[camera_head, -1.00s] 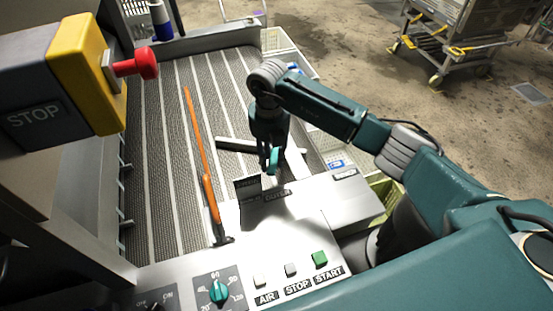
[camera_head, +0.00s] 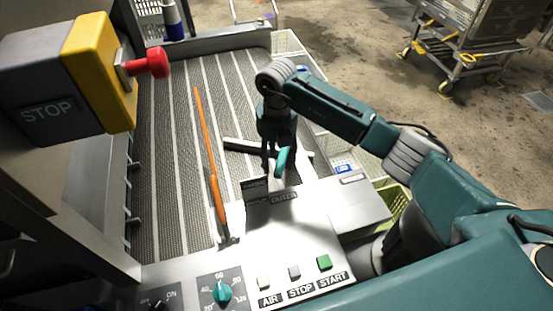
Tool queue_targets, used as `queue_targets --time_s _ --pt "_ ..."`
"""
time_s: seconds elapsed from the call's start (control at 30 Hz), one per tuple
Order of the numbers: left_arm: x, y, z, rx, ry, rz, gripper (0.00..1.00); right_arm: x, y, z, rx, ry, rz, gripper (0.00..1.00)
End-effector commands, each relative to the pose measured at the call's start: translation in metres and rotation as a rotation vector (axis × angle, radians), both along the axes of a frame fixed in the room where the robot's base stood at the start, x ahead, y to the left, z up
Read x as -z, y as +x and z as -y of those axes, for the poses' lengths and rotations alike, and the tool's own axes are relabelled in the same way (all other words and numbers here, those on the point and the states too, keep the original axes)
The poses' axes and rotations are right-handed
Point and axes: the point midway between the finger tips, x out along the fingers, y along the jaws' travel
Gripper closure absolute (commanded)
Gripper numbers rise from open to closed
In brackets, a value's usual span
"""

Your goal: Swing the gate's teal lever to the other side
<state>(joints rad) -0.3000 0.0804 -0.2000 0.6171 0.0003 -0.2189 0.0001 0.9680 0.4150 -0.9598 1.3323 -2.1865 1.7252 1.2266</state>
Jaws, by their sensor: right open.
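The teal lever (camera_head: 281,162) stands up behind the small dark label plates at the far edge of the control panel. It leans slightly right in the picture. My right gripper (camera_head: 274,166) points down at the lever, with its jaws open. A dark finger shows just left of the lever; the other finger is partly hidden, so I cannot tell whether it touches. A grey bar of the gate (camera_head: 240,145) shows behind the gripper, partly covered by it. My left gripper is not in view.
The metal panel (camera_head: 262,236) carries buttons and a teal knob (camera_head: 222,293). An orange bar (camera_head: 209,150) rises over the ribbed conveyor (camera_head: 170,150). A yellow box with a red button (camera_head: 152,62) juts in at upper left. Crates stand right of the conveyor.

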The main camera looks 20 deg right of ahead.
Motion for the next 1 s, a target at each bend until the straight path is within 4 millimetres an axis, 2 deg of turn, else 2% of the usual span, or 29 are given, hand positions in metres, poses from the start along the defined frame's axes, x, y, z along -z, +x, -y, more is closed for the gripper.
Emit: queue_targets --time_s 0.3,0.5,0.7,1.0 --pt "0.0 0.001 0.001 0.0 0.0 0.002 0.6 -0.064 0.002 0.0 0.0 0.0 0.007 0.5" --pt "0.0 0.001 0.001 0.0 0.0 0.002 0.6 -0.099 0.002 -0.001 0.001 0.001 0.005 0.5" --pt "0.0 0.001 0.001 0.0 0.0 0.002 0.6 -0.114 0.001 -0.001 0.001 0.001 0.003 0.5" --pt "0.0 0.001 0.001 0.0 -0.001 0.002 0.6 -0.115 0.001 -0.001 0.001 0.0 0.002 0.5"
